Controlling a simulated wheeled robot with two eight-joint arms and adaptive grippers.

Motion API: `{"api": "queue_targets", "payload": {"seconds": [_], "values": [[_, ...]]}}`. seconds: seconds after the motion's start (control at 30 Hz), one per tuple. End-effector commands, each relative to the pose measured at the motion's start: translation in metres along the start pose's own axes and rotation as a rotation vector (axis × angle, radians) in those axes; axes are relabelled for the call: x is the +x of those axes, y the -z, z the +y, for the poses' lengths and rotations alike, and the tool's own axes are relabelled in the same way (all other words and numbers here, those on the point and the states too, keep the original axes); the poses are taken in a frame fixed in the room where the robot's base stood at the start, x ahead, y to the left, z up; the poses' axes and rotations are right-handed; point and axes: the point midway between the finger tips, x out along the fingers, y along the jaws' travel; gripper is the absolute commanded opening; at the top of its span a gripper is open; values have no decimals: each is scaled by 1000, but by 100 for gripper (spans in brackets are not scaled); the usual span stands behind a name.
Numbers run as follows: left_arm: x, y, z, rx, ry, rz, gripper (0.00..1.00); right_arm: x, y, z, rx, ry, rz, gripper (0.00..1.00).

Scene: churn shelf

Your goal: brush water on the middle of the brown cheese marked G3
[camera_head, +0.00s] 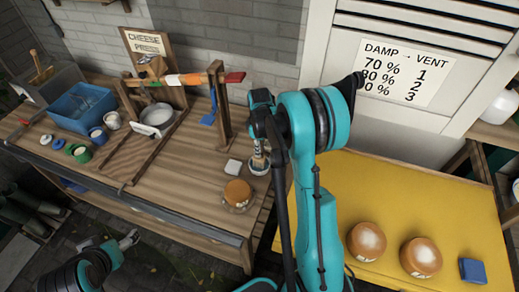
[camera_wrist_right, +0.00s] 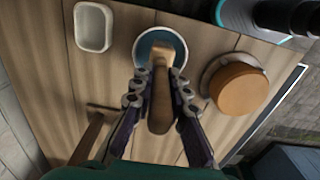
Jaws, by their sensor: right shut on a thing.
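My right gripper (camera_head: 259,143) is shut on the wooden handle of a brush (camera_wrist_right: 160,105). The brush points down, its head over or in a small round bowl (camera_wrist_right: 143,44); contact with the contents is hidden. A brown cheese (camera_head: 238,192) sits on a small round plate beside the bowl, and also shows at the right of the wrist view (camera_wrist_right: 238,90). Two more brown cheeses, one left (camera_head: 366,242) and one right (camera_head: 421,258), sit on the yellow surface with pale patches on top. Cheese marks are too small to read. My left gripper (camera_head: 130,240) is low at left, its jaw opening unclear.
A white square dish (camera_head: 233,167) stands by the bowl. The wooden cheese press (camera_head: 160,85) and a blue tub (camera_head: 82,106) are farther left on the bench (camera_head: 185,190). A blue block (camera_head: 473,270) lies on the yellow surface (camera_head: 450,205). A damp-vent sign (camera_head: 407,72) hangs behind.

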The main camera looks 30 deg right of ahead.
Motion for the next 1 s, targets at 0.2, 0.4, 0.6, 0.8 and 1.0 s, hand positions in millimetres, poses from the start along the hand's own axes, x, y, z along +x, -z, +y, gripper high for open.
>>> {"api": "queue_targets", "payload": {"seconds": [0.2,0.4,0.6,0.8,1.0], "values": [[0,0,0,0,0,0,73,1,0,-1,0,2,-1,0],[0,0,0,0,0,0,73,1,0,-1,0,2,-1,0],[-4,3,0,0,0,0,73,-8,0,-1,0,2,-1,0],[-13,10,0,0,0,0,73,-25,0,0,0,1,-1,0],[-22,15,0,0,0,0,73,-42,0,0,0,1,0,0]]}}
